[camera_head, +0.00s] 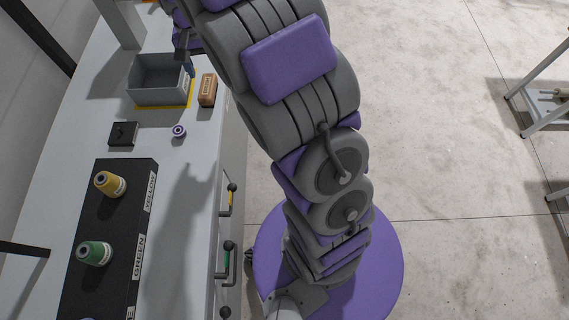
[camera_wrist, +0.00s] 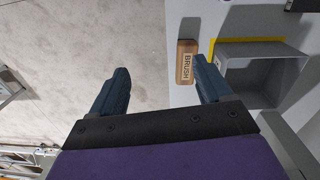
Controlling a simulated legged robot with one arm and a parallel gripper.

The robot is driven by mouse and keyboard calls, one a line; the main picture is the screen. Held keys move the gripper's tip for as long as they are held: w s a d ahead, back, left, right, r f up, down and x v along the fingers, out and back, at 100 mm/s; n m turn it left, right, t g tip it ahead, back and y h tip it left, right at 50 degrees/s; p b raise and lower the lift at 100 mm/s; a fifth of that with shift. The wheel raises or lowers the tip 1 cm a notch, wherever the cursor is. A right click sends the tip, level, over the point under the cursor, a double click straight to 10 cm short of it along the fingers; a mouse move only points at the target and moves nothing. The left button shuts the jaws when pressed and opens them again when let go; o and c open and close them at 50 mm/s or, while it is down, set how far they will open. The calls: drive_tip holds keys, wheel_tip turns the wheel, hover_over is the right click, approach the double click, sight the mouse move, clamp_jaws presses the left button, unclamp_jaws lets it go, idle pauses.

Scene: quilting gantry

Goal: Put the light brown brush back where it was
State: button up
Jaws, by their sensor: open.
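The light brown brush (camera_head: 208,90) lies on the grey worktop, just right of a grey open bin, in the head view. In the wrist view the brush (camera_wrist: 187,62) shows its "BRUSH" label and lies beyond my fingertips, nearer the right finger. My gripper (camera_wrist: 160,82) is open, with nothing between its two dark blue fingers. In the head view my arm hides most of the gripper, and only a small part shows near the bin.
The grey bin (camera_head: 158,97) sits on a yellow-outlined area beside the brush. A small black block (camera_head: 123,134), a purple spool (camera_head: 179,131) and a black rack (camera_head: 106,240) with yellow and green thread cones share the worktop. Drawer handles stick out along its right side.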

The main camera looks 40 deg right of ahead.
drive_tip(key=s+r+n, duration=0.1)
drive_tip(key=s+n, duration=0.1)
drive_tip(key=s, duration=1.5)
drive_tip(key=s+r+n+g, duration=0.1)
drive_tip(key=s+r+n, duration=0.1)
drive_tip(key=s, duration=1.6)
drive_tip(key=shift+s+a+r+n, duration=0.2)
drive_tip(key=shift+r+n, duration=0.05)
drive_tip(key=shift+n, duration=0.55)
drive_tip(key=shift+a, duration=0.1)
